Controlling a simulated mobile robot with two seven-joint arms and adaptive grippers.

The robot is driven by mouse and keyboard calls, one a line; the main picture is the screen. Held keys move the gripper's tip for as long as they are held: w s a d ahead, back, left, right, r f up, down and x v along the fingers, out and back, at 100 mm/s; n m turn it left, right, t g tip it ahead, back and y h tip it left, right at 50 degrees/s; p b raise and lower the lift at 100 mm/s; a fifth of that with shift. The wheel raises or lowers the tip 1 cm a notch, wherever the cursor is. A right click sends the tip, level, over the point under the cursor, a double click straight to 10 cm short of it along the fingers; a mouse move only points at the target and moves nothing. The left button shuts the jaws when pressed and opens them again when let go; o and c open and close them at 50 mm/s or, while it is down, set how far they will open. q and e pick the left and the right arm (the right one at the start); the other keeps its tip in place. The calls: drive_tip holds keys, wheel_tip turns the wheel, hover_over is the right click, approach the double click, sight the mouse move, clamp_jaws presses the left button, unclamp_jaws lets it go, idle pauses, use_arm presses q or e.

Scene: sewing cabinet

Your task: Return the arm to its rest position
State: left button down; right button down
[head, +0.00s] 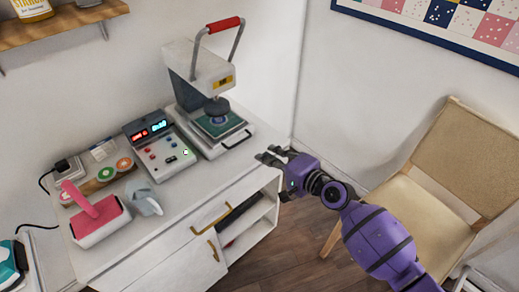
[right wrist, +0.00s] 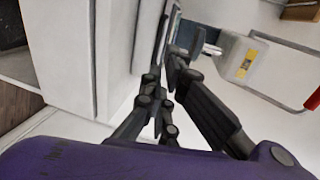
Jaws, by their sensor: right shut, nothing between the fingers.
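My right gripper (head: 268,156) is at the right end of the white cabinet (head: 170,251), near its front corner, in the head view. Its purple arm comes in from the lower right. In the right wrist view the fingers (right wrist: 163,75) are shut with nothing between them. The heat press (head: 205,75) with a red handle stands on the cabinet top, to the left of the gripper and apart from it in the head view. My left gripper does not show in either view.
A control box (head: 160,146) with lit displays stands left of the press. A pink tool (head: 97,213) and a grey-blue object (head: 144,199) lie further left. A beige chair (head: 440,175) stands at the right. Wood floor (head: 300,235) lies open between cabinet and chair.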

use_arm(q)
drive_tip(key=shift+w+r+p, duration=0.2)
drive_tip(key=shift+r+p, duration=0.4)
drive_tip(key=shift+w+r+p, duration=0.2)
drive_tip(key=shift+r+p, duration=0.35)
drive_tip(key=shift+p, duration=0.05)
use_arm(e)
drive_tip(key=s+d+f+n+g+h, duration=0.1)
drive_tip(key=s+d+f+n+h, duration=0.2)
drive_tip(key=s, duration=1)
drive_tip(key=s+d+f+n+g+h, duration=0.1)
drive_tip(key=s+d+f+n+h, duration=0.2)
drive_tip(key=s+f, duration=0.7)
drive_tip(key=s+d+f+n+g+h, duration=0.1)
drive_tip(key=s+d+f+n+h, duration=0.2)
drive_tip(key=s, duration=1.3)
drive_tip(key=d+f+n, duration=0.1)
drive_tip(key=d+f, duration=0.2)
drive_tip(key=d, duration=0.1)
drive_tip(key=shift+s+f+n+g, duration=0.15)
drive_tip(key=shift+s+n+g, duration=0.15)
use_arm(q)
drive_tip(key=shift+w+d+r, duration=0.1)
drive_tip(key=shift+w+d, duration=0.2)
